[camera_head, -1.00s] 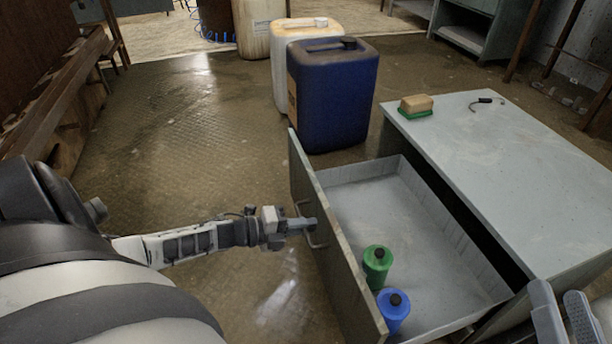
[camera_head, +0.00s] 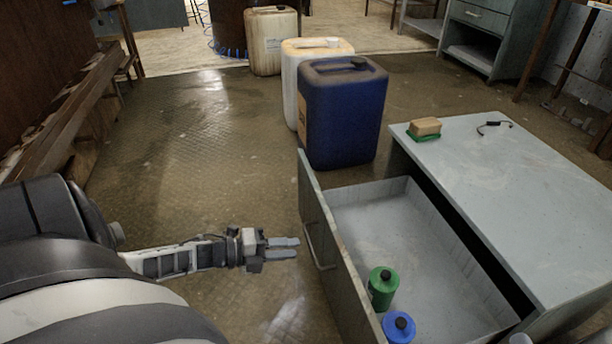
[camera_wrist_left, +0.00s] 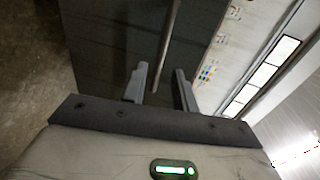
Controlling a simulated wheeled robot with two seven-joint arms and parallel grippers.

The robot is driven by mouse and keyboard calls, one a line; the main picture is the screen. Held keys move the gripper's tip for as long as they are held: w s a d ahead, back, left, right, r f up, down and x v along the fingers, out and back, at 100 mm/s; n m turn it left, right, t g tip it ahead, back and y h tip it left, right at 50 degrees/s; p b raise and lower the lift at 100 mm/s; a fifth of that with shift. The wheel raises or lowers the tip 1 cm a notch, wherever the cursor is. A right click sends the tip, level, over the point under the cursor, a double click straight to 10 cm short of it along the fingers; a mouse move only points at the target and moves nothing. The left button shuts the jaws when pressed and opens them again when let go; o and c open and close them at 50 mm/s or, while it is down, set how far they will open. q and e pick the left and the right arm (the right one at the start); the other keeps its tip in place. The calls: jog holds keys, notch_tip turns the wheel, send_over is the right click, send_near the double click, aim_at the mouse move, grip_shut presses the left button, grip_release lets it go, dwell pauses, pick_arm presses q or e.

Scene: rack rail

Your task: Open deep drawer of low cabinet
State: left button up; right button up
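The low cabinet (camera_head: 520,190) stands at the right with a grey top. Its deep drawer (camera_head: 400,215) is pulled far out to the left. A green bottle (camera_head: 382,287) and a blue bottle (camera_head: 398,328) stand inside it near the front. The drawer's bar handle (camera_head: 315,245) is on its front panel. My left gripper (camera_head: 284,248) is open and empty, just left of the handle and apart from it. In the left wrist view the two fingers (camera_wrist_left: 160,86) are spread, with the handle bar (camera_wrist_left: 168,45) beyond them. My right gripper is not clearly in view.
A blue canister (camera_head: 342,112) and a white one (camera_head: 290,90) stand on the floor behind the drawer. A sponge (camera_head: 425,126) and a small dark hook-like item (camera_head: 494,127) lie on the cabinet top.

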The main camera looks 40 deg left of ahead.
pick_arm(q)
jog(key=p+v, duration=0.1)
jog(key=v, duration=0.8)
jog(key=shift+s+p, duration=0.15)
jog(key=shift+p, duration=0.2)
pick_arm(e)
jog(key=shift+d+f+n+g+h, duration=0.3)
jog(key=shift+f+n+h, duration=0.05)
jog(key=shift+n+h, duration=0.05)
pick_arm(q)
jog(key=shift+a, duration=0.15)
